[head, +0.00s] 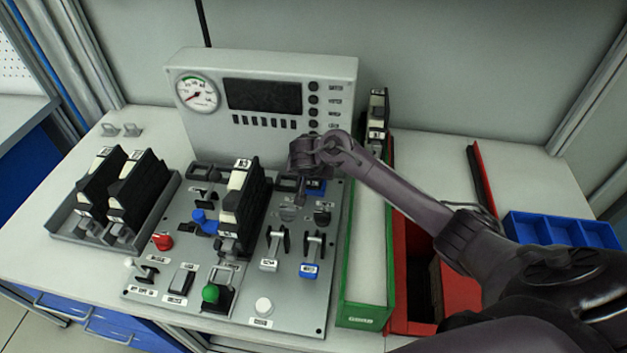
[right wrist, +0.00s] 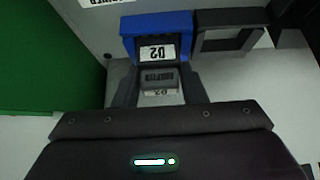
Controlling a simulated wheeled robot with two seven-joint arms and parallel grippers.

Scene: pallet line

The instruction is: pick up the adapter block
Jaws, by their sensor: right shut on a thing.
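The adapter block (right wrist: 157,80) is a small grey block with a printed label, seen in the right wrist view. My right gripper (right wrist: 160,90) is shut on it, with one dark finger on each side. A blue-framed socket (right wrist: 157,22) marked 02 lies just beyond the block. I cannot tell whether the block touches the panel. In the head view my right gripper (head: 298,192) points down over the back right of the grey control panel (head: 285,318), near the blue socket (head: 315,187). My left gripper is not in view.
Black modules (head: 243,205) stand on the panel and in a grey tray (head: 68,236) at left. Levers and knobs surround the gripper. A gauge console (head: 265,68) stands behind. A green-edged tray (head: 362,322), a red bin (head: 408,326) and a blue divided bin (head: 560,232) lie right.

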